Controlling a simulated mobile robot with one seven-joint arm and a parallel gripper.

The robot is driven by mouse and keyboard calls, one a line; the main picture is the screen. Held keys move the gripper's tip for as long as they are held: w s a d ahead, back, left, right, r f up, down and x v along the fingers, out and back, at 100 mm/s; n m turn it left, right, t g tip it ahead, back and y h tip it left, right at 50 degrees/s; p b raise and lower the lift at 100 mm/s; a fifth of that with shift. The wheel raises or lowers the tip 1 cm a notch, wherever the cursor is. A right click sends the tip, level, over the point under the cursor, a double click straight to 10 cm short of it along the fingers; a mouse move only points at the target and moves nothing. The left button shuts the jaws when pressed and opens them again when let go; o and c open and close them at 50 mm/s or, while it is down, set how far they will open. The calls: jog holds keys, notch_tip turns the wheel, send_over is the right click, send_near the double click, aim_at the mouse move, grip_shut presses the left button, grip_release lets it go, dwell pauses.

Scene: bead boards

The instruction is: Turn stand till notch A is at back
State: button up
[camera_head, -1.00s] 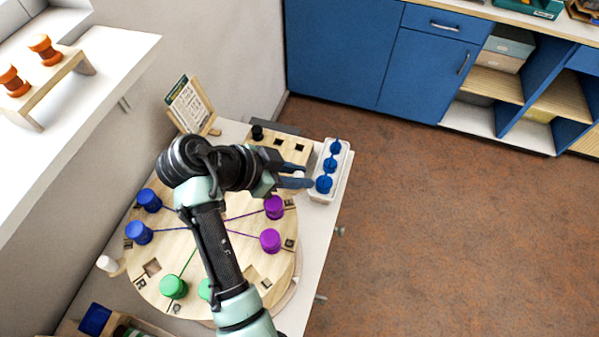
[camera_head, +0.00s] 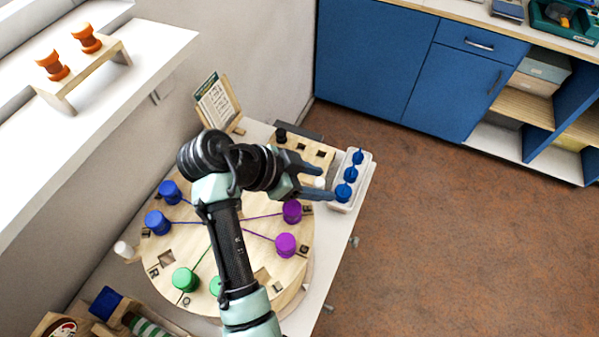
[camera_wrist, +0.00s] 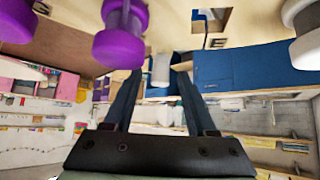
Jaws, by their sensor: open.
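The stand is a round wooden board (camera_head: 190,235) on a white table, with dark letters near its rim and square cut-outs. It bears blue, green and purple spools joined by coloured lines to the middle. I cannot make out a letter A; my arm hides part of the board. My gripper (camera_head: 325,183) is open beyond the board's back right edge, above the table. A white peg (camera_head: 320,183) shows between its fingers. In the wrist view, a white peg (camera_wrist: 161,70) also shows between the fingers, apparently untouched, with purple spools (camera_wrist: 120,38) at the upper left.
A wooden block with square holes (camera_head: 308,150) and a white tray (camera_head: 361,185) of blue spools lie close to my gripper. A card on a stand (camera_head: 216,100) is at the back left. Floor to the right is clear.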

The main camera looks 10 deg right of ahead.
jog(key=p+v, duration=0.1)
jog(key=v, duration=1.1)
jog(key=shift+a+p, duration=0.2)
jog(key=shift+p, duration=0.2)
jog(key=shift+r, duration=0.1)
